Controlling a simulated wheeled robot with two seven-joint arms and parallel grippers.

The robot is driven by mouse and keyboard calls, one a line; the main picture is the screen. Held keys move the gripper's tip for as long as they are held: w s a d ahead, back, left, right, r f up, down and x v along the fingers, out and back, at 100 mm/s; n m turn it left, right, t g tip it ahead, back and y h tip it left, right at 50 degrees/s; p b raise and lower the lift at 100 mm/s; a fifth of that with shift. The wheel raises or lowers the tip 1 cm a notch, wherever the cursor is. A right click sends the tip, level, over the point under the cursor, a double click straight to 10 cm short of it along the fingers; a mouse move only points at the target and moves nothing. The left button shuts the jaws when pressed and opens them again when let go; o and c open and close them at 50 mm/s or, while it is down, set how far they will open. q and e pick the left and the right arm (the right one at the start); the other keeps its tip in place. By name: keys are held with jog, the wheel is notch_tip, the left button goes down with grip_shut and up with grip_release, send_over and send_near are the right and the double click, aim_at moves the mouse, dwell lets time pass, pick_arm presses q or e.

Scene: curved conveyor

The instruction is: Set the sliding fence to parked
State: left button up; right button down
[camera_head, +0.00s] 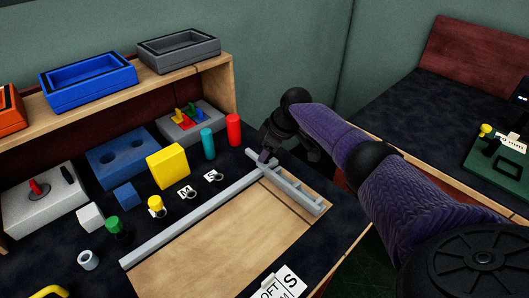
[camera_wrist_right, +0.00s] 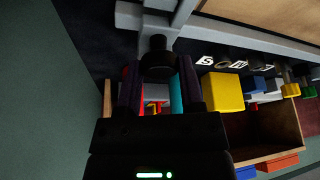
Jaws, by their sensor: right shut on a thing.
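A wooden board carries a long grey rail (camera_head: 190,222) along its far edge and a grey crosspiece (camera_head: 298,192) at its right end, which looks like the sliding fence. My right gripper (camera_head: 267,156) is at the far end of the crosspiece, where the rail meets it. In the right wrist view its fingers (camera_wrist_right: 158,82) are on either side of a dark round knob (camera_wrist_right: 157,58) at the end of the grey bar (camera_wrist_right: 157,20), shut on it. The fingertips are partly hidden in the head view. My left gripper is not in view.
Close to my right gripper stand a red cylinder (camera_head: 234,130), a teal cylinder (camera_head: 208,144) and a yellow block (camera_head: 167,166). Lettered tags with rings (camera_head: 188,192) lie beside the rail. The wooden board (camera_head: 230,250) is bare. A lettered card (camera_head: 283,284) lies at its front.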

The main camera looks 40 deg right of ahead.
jog(key=shift+d+r, duration=0.1)
jog(key=shift+d, duration=0.1)
jog(key=shift+c, duration=2)
grip_release()
jog(key=shift+d, duration=0.1)
jog(key=shift+o, duration=0.9)
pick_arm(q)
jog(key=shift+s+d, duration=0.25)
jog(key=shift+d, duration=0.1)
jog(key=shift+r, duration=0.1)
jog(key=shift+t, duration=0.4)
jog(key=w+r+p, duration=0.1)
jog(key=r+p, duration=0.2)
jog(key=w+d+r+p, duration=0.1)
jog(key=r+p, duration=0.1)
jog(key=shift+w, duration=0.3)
pick_arm(e)
jog(key=v, duration=0.9)
jog(key=shift+s+r, duration=0.25)
jog(key=shift+r, duration=0.05)
jog(key=shift+d, duration=0.1)
